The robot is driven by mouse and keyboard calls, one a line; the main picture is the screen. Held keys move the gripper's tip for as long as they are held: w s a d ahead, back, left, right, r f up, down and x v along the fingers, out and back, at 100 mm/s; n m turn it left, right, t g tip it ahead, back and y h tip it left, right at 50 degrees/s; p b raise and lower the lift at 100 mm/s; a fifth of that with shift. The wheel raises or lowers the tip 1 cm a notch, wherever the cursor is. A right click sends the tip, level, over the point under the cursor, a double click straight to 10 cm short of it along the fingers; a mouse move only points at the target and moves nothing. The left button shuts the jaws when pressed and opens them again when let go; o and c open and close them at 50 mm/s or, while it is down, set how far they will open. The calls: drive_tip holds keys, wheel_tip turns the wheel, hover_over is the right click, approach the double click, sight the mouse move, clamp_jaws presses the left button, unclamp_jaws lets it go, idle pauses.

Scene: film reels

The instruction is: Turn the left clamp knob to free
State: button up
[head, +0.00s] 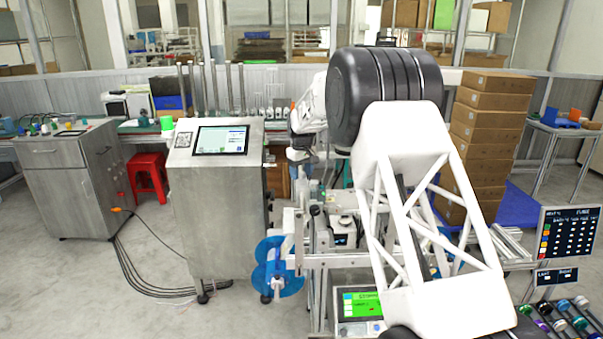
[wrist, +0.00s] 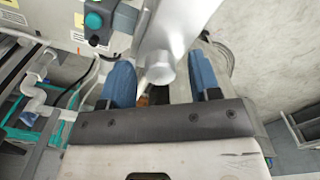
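My gripper (wrist: 162,88) shows in the wrist view with its two blue fingers apart. A grey metal cylinder (wrist: 162,62) with a rounded end lies just beyond and partly between the fingers; I cannot tell whether they touch it. In the head view my gripper (head: 298,156) is above the reel machine, left of the big black roller-shaped part of my arm. A blue film reel (head: 268,268) hangs at the left side of the machine (head: 335,260). I cannot make out the left clamp knob for certain. My arm hides much of the machine's right side.
A steel cabinet with a tilted screen (head: 221,140) stands left of the machine. A green-lit panel (head: 362,304) is at its front. A teal button (wrist: 94,20) on a grey box is at the wrist view's upper left. Stacked cartons (head: 492,130) stand behind right.

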sight(302, 173)
idle(0.3)
drive_tip(key=shift+r, duration=3.9)
drive_tip(key=shift+s+d+r, duration=0.2)
drive_tip(key=shift+s+r, duration=0.15)
drive_tip(key=shift+s, duration=0.15)
drive_tip(key=s+d+r+m, duration=0.1)
drive_tip(key=s+d+r, duration=0.25)
drive_tip(key=s, duration=0.85)
drive_tip(key=s+d+r+m+t, duration=0.1)
drive_tip(key=s+d+r+m, duration=0.2)
drive_tip(key=s, duration=0.8)
drive_tip(key=s+d+r, duration=0.3)
drive_tip(key=s+r, duration=0.1)
drive_tip(key=s, duration=0.8)
drive_tip(key=s+d+f+m, duration=0.1)
drive_tip(key=s+f, duration=0.2)
drive_tip(key=s, duration=0.8)
drive_tip(key=s+d+f+m+t, duration=0.1)
drive_tip(key=s+f, duration=0.3)
drive_tip(key=s, duration=0.7)
drive_tip(key=s+d+f+m, duration=0.1)
drive_tip(key=s+d+f, duration=0.1)
drive_tip(key=s, duration=1)
drive_tip(key=shift+d+f+t, duration=0.25)
drive_tip(key=shift+f+t, duration=0.05)
drive_tip(key=shift+f, duration=0.6)
